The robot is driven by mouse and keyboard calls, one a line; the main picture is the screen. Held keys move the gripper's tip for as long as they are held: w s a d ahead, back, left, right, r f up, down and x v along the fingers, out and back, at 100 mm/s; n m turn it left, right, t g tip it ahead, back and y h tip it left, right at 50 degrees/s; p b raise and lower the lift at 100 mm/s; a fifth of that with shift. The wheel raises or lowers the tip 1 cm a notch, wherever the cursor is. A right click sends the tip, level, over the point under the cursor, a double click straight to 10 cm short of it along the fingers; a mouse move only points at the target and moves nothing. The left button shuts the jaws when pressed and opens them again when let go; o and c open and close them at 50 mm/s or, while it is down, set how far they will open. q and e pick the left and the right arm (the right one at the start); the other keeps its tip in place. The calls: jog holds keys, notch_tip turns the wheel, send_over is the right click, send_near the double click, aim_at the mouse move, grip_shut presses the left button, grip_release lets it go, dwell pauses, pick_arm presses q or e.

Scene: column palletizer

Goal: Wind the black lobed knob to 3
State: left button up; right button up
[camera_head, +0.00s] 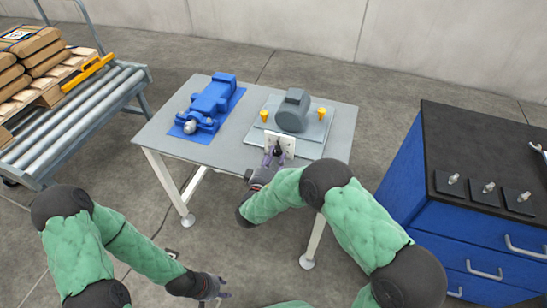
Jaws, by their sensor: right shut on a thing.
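The black lobed knob (278,149) sits on a small white dial plate (288,140) at the front edge of the grey table. My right gripper (273,157) reaches it from the front and is shut on it, hiding part of the knob. The dial numbers and the pointer's setting are too small to read. My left gripper (222,288) hangs low over the floor at the bottom, well away from the table, empty, with its fingers apart.
The table (240,125) also bears a blue machine part (211,101) on a blue mat and a grey motor-like unit (292,112) between two yellow posts. A roller conveyor (70,120) with stacked sacks stands left. A blue cabinet (465,235) with a black top stands right.

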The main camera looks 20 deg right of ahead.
jog(key=shift+s+d+f+m, duration=0.15)
jog(key=shift+d+f+m, duration=0.1)
jog(key=shift+m, duration=0.25)
jog(key=o, duration=1.1)
jog(key=shift+d, duration=0.1)
jog(key=shift+o, duration=0.2)
jog(key=shift+a, duration=0.2)
jog(key=shift+s+a, duration=0.15)
jog(key=v, duration=1.1)
jog(key=shift+s, duration=0.2)
jog(key=shift+a, duration=0.1)
